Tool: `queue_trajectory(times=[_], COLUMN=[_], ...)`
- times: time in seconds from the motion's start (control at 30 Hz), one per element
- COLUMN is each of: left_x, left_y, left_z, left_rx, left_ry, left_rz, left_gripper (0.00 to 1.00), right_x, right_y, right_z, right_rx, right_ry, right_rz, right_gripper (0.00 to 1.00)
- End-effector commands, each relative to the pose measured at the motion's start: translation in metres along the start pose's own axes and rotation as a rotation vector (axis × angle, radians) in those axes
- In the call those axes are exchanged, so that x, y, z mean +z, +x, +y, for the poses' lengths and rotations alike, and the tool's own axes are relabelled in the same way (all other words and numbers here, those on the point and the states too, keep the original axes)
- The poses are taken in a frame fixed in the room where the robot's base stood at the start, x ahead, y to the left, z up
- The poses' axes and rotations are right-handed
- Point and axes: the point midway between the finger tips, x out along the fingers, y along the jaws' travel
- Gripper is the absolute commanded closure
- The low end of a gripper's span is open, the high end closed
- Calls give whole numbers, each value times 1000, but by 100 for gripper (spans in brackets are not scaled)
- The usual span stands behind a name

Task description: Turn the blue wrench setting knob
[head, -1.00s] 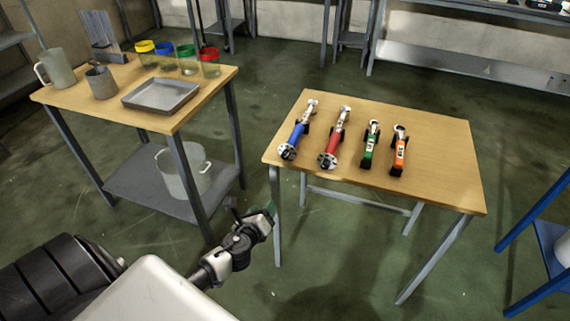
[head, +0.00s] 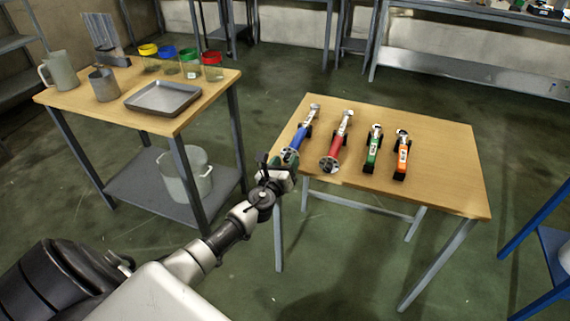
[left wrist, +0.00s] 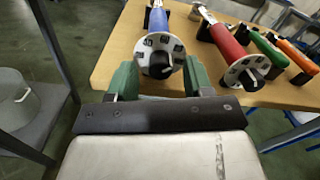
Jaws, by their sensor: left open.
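The blue wrench (head: 298,137) lies on the right wooden table (head: 430,180), its knob end at the table's near left edge. In the left wrist view the blue wrench (left wrist: 157,20) points at the camera. Its black setting knob (left wrist: 160,64) sits at the middle of a pale round disc with markings (left wrist: 147,45). My left gripper (head: 284,170) is at the table's near left corner, just short of the knob. In the left wrist view its two green fingers (left wrist: 160,78) stand open on either side of the knob, with gaps visible. My right gripper is not in view.
A red wrench (head: 337,145) lies close to the right of the blue one. Green (head: 373,150) and orange (head: 401,157) wrenches lie further right. A second table at left holds a metal tray (head: 163,97), mugs and jars with coloured rims.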

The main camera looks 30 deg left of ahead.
Motion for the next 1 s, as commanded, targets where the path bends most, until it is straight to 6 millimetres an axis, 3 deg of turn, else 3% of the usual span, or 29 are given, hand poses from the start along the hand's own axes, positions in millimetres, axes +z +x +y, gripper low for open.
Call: queue_trajectory(times=[0.27,0.6,1.0], left_x=[0,0,-2], left_y=[2,1,1], left_z=[0,0,0], left_rx=[-1,0,-2], left_ry=[0,0,-85], left_rz=[1,1,-2], left_gripper=[49,98,98], right_x=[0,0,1], right_y=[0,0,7], right_z=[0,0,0], right_rx=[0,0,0], right_ry=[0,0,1], right_rz=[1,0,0], right_gripper=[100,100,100])
